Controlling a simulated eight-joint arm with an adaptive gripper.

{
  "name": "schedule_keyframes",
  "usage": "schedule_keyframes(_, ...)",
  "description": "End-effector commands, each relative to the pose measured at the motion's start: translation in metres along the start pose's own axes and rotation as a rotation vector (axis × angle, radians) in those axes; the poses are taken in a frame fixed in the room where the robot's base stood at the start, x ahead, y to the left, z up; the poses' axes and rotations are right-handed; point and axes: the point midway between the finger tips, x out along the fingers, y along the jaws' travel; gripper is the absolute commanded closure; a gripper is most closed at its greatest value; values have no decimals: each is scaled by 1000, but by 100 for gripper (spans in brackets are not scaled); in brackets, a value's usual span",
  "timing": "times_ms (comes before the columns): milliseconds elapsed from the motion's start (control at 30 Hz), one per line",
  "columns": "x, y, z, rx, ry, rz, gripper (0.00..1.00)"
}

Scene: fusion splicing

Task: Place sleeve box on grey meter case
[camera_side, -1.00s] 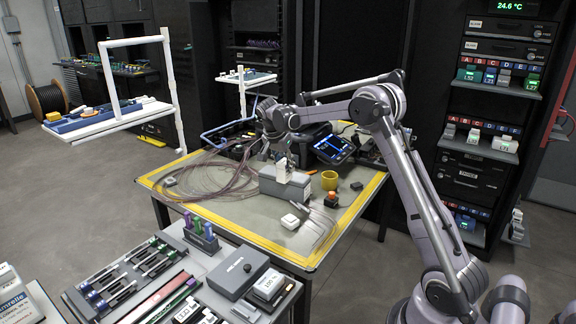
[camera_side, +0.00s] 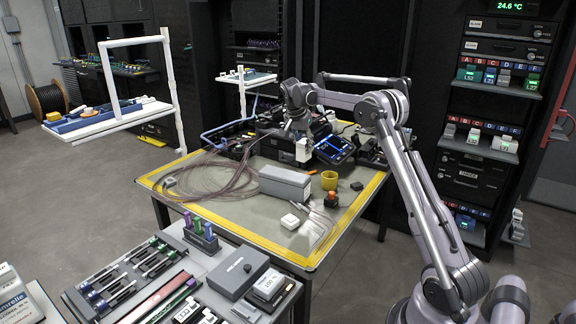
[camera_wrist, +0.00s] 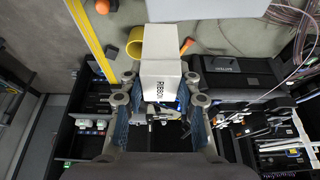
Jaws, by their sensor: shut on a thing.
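My gripper (camera_side: 301,134) is shut on a white box (camera_side: 304,150) and holds it above the back of the bench. In the wrist view the box (camera_wrist: 165,82) sits between the two fingers (camera_wrist: 160,100) and reads "RIBBON" on one face; I take it for the sleeve box. A long grey case (camera_side: 285,184), which looks like the meter case, lies on the bench mat in front of the gripper and to its left in the side view. Its top is bare and the held box is apart from it. Part of a pale grey surface, likely this case (camera_wrist: 232,8), shows at the wrist view's top edge.
A yellow cup (camera_side: 329,180) and an orange-topped item (camera_side: 331,199) stand right of the grey case. A small white box (camera_side: 290,221) lies in front. Looped fibres (camera_side: 222,178) lie left. A tablet (camera_side: 334,149) and black equipment (camera_side: 275,141) stand behind.

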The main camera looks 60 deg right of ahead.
Motion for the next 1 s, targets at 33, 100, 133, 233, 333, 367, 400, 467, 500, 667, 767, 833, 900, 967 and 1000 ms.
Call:
schedule_keyframes(33, 4, -11, 7, -2, 0, -1, 100)
schedule_keyframes(100, 9, -21, 15, -2, 0, -1, 100)
schedule_keyframes(133, 11, -25, 17, -1, 0, 0, 100)
schedule_keyframes(233, 15, -35, 24, -1, 0, 0, 100)
schedule_keyframes(333, 17, -40, 28, 0, 0, 1, 100)
schedule_keyframes(367, 18, -41, 28, 1, 0, 1, 100)
schedule_keyframes(400, 20, -41, 29, 1, 0, 1, 100)
schedule_keyframes(467, 26, -41, 32, 1, -1, 1, 100)
schedule_keyframes(500, 32, -41, 34, 1, -1, 1, 100)
schedule_keyframes(667, 50, -41, 42, 1, 0, 1, 100)
schedule_keyframes(767, 55, -41, 44, 1, 0, 0, 100)
schedule_keyframes(833, 55, -41, 44, 1, 0, 0, 100)
schedule_keyframes(900, 55, -41, 44, 1, 0, 0, 100)
schedule_keyframes(967, 55, -41, 44, 1, 0, 0, 100)
schedule_keyframes(1000, 55, -41, 44, 1, 0, 0, 100)
